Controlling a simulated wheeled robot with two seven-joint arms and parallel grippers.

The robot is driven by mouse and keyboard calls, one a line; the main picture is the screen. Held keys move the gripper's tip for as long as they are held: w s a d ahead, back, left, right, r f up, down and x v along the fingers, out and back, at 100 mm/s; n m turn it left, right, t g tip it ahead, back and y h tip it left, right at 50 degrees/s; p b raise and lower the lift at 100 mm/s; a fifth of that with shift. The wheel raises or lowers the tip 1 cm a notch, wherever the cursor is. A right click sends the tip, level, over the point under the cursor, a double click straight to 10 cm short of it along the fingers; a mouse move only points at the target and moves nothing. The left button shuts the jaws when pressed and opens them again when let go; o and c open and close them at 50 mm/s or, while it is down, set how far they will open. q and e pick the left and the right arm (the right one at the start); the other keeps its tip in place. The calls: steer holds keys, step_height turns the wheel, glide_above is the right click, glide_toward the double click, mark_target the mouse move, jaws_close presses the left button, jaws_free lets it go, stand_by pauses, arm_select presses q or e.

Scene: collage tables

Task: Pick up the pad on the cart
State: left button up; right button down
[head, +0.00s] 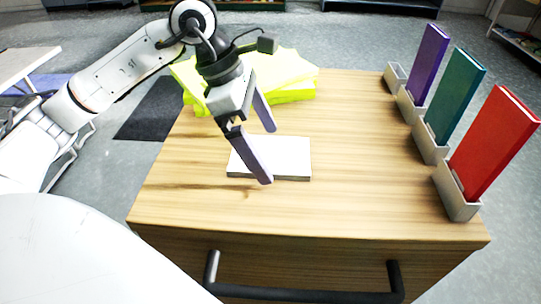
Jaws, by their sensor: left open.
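A white pad (289,158) lies flat on the wooden top of the cart (370,200), near its middle. My left gripper (269,156) comes in from the upper left and is open, with its two fingers pointing down. The nearer finger overlaps the left part of the pad in the head view, and the farther finger shows just above the pad's far edge. I cannot tell whether the fingers touch the pad. Nothing shows between the fingers as held. My right gripper is not in view.
Folded yellow cloth (285,72) lies at the back left of the cart. Along the right edge, grey holders carry a purple book (428,62), a teal book (455,95) and a red book (493,143). A dark handle (305,294) is at the front. The cart top right of the pad is clear.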

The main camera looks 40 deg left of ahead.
arm_select(q)
steer(key=shift+w+d+f, duration=0.1)
steer(key=shift+d+f, duration=0.05)
steer(key=shift+f, duration=0.15)
steer(key=shift+r, duration=0.1)
steer(key=c, duration=1.1)
